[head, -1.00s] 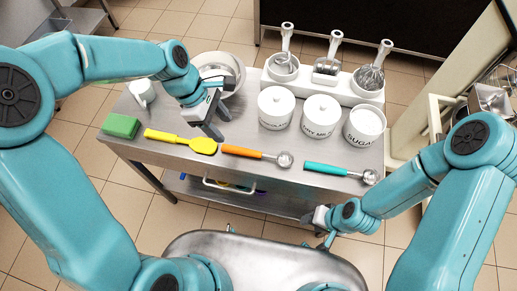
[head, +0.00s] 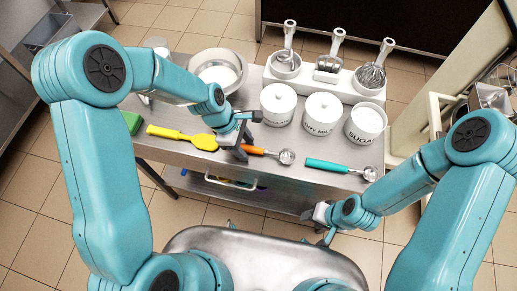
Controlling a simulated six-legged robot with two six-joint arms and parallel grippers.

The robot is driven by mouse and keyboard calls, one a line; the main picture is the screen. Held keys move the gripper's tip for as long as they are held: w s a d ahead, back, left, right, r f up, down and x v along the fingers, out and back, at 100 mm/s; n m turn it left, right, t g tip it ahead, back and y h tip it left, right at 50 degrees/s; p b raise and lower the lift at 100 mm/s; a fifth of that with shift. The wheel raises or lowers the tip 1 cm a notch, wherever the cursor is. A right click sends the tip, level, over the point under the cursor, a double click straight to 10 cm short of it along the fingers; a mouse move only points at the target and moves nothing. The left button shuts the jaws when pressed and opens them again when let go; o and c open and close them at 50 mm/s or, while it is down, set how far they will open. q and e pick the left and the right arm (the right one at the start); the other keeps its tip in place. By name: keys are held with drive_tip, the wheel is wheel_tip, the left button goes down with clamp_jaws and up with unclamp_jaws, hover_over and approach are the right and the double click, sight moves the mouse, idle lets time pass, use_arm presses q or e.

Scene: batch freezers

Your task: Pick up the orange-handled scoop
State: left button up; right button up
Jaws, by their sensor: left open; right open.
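The orange-handled scoop (head: 264,152) lies on the steel table, its metal bowl (head: 287,156) to the right. My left gripper (head: 243,137) is open at the handle's left end and covers that end. I cannot tell whether its fingers straddle the handle or stay above it. My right gripper (head: 321,218) is open and empty, low in front of the table's front edge, away from the scoop.
A yellow spatula (head: 188,137) lies just left of my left gripper, and a teal-handled scoop (head: 338,167) lies to the right. White canisters (head: 277,104) stand behind the scoop. A white mixing bowl (head: 218,73) stands at the back left. A green sponge (head: 133,122) is partly hidden by my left arm.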

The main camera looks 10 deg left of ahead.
use_arm(q)
drive_tip(key=shift+w, duration=0.1)
drive_tip(key=shift+c, duration=0.3)
clamp_jaws()
